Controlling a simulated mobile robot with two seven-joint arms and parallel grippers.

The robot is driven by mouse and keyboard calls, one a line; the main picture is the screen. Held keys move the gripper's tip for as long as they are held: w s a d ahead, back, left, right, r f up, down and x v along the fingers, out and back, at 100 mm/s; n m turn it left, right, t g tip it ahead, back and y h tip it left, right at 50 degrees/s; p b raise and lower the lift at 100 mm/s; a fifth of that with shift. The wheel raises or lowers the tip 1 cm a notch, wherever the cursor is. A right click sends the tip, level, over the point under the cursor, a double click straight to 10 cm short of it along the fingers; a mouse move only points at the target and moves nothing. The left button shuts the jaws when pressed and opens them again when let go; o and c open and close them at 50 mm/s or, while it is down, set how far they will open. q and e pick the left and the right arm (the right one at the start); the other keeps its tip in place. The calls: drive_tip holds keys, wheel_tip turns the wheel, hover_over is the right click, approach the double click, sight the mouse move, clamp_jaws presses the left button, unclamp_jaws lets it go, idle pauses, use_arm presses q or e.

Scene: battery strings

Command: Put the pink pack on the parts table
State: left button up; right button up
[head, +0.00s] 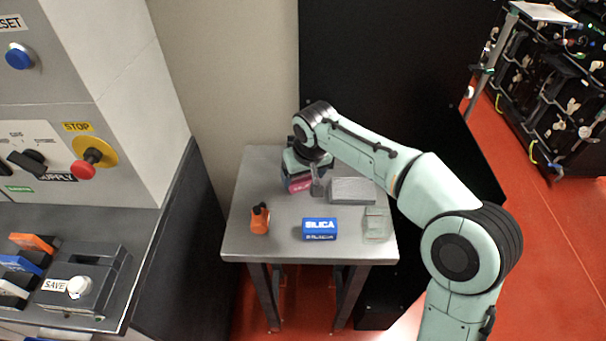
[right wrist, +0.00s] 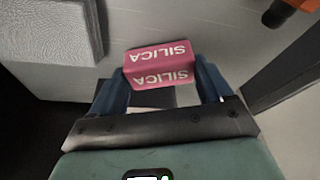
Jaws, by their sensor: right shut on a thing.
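The pink pack (head: 299,186) with white SILICA lettering is at the back left part of the grey parts table (head: 262,170). My right gripper (head: 305,176) reaches down over it from behind the arm and is shut on it. The right wrist view shows the pink pack (right wrist: 160,65) between the two blue fingers. The pack is at or just above the tabletop; I cannot tell whether it touches. In the head view the gripper partly hides it. My left gripper is not in view.
On the table are a grey box (head: 352,191) right of the pack, a blue SILICA pack (head: 320,229) at the front, an orange object (head: 260,218) at front left and a pale clear item (head: 377,223) at front right.

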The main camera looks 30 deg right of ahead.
drive_tip(key=shift+f, duration=0.1)
drive_tip(key=o, duration=1)
drive_tip(key=shift+r, duration=0.25)
drive_tip(key=p+v, duration=0.2)
drive_tip(key=v, duration=0.9)
drive_tip(key=shift+r+p, duration=0.3)
drive_tip(key=shift+r, duration=0.1)
drive_tip(key=shift+s, duration=0.15)
